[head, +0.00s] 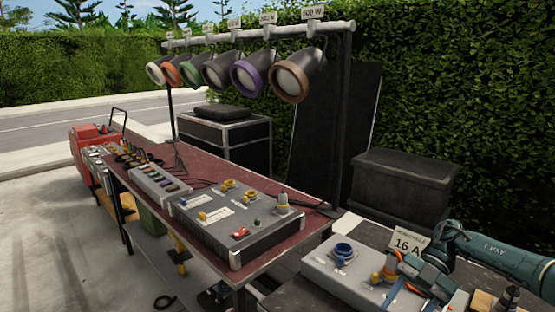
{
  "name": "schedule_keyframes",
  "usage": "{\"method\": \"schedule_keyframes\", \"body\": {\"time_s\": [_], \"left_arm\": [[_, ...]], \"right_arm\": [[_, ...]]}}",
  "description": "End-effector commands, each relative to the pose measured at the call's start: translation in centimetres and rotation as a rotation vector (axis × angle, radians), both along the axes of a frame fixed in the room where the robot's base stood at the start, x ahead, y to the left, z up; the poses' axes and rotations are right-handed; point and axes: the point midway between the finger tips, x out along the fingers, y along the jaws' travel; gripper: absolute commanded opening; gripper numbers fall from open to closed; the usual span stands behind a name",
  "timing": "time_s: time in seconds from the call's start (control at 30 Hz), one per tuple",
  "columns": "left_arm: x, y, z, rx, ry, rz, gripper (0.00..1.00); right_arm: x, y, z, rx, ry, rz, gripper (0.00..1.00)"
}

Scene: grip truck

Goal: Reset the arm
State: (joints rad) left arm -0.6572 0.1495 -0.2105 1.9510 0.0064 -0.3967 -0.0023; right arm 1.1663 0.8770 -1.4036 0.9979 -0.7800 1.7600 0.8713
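My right arm comes in from the lower right, teal coloured. Its gripper (410,270) is low over the right end of a grey box (328,268) on the near right table. The gripper is beside a yellow-orange connector (379,275) on that box; I cannot tell whether they touch. The fingers are small and partly hidden, so I cannot tell whether they are open or shut. My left gripper is not in view.
The grey box has a blue round socket (344,250); a "16 A" sign (406,243) stands behind it. A larger control box (238,228) sits on the long red table (285,208). Several lamps hang from a rail (262,34) above. A black case (402,190) stands behind.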

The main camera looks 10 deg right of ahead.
Motion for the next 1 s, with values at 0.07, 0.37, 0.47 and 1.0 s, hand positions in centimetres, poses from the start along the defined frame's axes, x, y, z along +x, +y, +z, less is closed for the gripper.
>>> {"method": "schedule_keyframes", "body": {"time_s": [0.07, 0.37, 0.47, 1.0], "left_arm": [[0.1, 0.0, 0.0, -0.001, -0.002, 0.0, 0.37], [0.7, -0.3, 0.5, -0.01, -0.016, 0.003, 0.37], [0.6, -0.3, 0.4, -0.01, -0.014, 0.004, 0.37], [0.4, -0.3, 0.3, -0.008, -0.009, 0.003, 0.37]], "right_arm": [[0.5, 4.9, -1.9, 0.102, -0.076, -0.024, 0.49], [2.2, 23.1, -2.2, 0.534, -0.339, -0.398, 0.49], [2.8, 26.4, -0.9, 0.627, -0.374, -0.608, 0.49], [-0.4, 18.5, -4.9, 0.219, -0.048, -1.825, 0.49]]}}
